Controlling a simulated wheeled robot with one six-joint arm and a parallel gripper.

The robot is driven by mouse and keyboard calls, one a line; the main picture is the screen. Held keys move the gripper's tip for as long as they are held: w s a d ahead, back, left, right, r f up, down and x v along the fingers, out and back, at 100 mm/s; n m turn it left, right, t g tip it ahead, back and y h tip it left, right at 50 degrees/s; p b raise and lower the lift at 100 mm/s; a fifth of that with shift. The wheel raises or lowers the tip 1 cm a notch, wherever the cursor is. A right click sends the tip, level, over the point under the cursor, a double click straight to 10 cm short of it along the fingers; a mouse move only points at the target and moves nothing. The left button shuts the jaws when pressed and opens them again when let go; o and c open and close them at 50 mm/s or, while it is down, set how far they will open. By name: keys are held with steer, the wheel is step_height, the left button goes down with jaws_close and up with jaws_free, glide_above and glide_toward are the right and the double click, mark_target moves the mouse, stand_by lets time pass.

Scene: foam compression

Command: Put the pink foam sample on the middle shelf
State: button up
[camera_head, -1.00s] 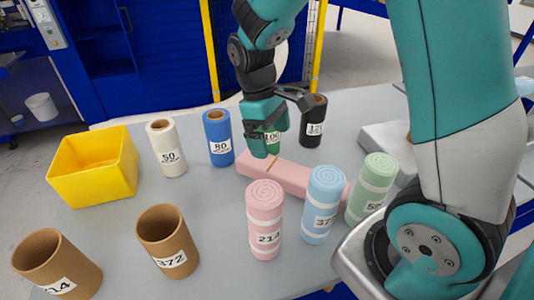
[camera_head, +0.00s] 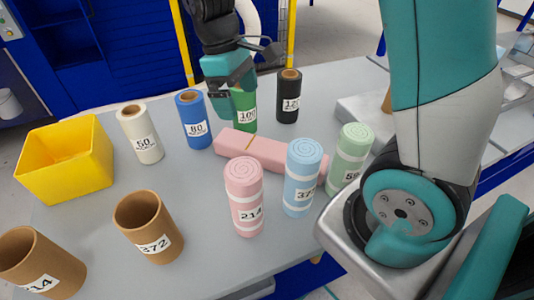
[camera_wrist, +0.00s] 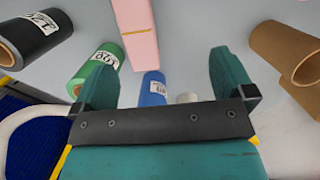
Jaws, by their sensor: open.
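A long pink foam block (camera_head: 272,152) with a thin yellow line across it lies flat on the grey table, behind the rolled foams. A pink foam roll (camera_head: 244,198) labelled 214 stands upright in front of it. My gripper (camera_head: 230,80) is open and empty, above and behind the block's left end, partly in front of the green roll. In the wrist view the open fingers (camera_wrist: 165,80) frame bare table and the blue roll, and the pink block (camera_wrist: 137,32) lies beyond them at the top. I cannot make out a middle shelf for certain.
A blue foam roll (camera_head: 302,178) and a light green roll (camera_head: 350,160) stand close by the block's right end. Green (camera_head: 243,112), black (camera_head: 288,97), blue (camera_head: 193,120) and white (camera_head: 140,134) rolls stand behind. A yellow bin (camera_head: 65,160) and brown tubes (camera_head: 148,228) are left.

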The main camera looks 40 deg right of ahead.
steer(key=w+d+f+g+h, duration=0.1)
steer(key=w+d+f+g, duration=0.1)
steer(key=w+d+f, duration=0.15)
steer(key=p, duration=0.2)
glide_toward(269, 148)
steer(key=x, duration=0.7)
steer(key=shift+d+r, duration=0.1)
steer(key=shift+d, duration=0.15)
steer(key=shift+a+p+x, duration=0.1)
steer(key=shift+p+x, duration=0.35)
steer(key=shift+x, duration=0.85)
steer(key=shift+a+p+x, duration=0.15)
steer(key=shift+p+x, duration=0.25)
steer(key=shift+x, duration=0.9)
steer(key=shift+w, duration=0.1)
steer(key=c, duration=1)
step_height(269, 148, up, 28)
steer(key=shift+f+b, duration=0.1)
steer(key=shift+b, duration=0.7)
